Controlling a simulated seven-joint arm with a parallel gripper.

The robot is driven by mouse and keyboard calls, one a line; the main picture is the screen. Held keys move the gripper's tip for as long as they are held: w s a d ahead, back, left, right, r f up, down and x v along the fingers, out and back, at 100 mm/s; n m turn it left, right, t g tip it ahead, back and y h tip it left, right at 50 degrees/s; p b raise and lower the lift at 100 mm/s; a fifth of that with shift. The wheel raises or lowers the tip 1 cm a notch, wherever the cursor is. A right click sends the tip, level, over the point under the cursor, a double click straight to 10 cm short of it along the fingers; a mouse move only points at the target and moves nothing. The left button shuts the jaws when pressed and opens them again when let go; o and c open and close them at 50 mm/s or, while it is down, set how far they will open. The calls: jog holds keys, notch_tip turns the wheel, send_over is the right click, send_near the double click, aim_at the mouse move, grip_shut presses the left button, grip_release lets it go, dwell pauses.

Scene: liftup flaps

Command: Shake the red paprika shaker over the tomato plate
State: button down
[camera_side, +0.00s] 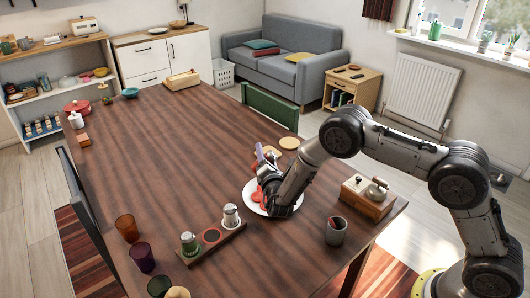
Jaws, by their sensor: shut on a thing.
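The white tomato plate (249,204) lies on the table towards the right, with red slices partly visible on it. My gripper (265,172) is over the plate, with the wrist and hand covering much of it. It is shut on the red paprika shaker, which is largely hidden by the hand; its exact tilt cannot be told. The wooden shaker rack (238,236) stands in front of the plate. It holds a green shaker (189,244) at its left and a pale-topped shaker (230,216) at its right. Its middle place, with a red ring (211,236), is empty.
Coloured cups (127,228) line the front left edge. A round board (289,143) lies behind my gripper. The table's middle is clear.

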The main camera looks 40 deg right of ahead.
jog(key=shift+w+a+f+m, duration=0.1)
jog(key=shift+f+m, duration=0.7)
jog(key=shift+m, duration=1.35)
jog(key=shift+w+a+f+m, duration=0.15)
jog(key=shift+f+m, duration=0.65)
jog(key=shift+m, duration=1.3)
jog(key=shift+s+a+f+m, duration=0.1)
jog(key=shift+f+m, duration=0.7)
jog(key=shift+m, duration=1.35)
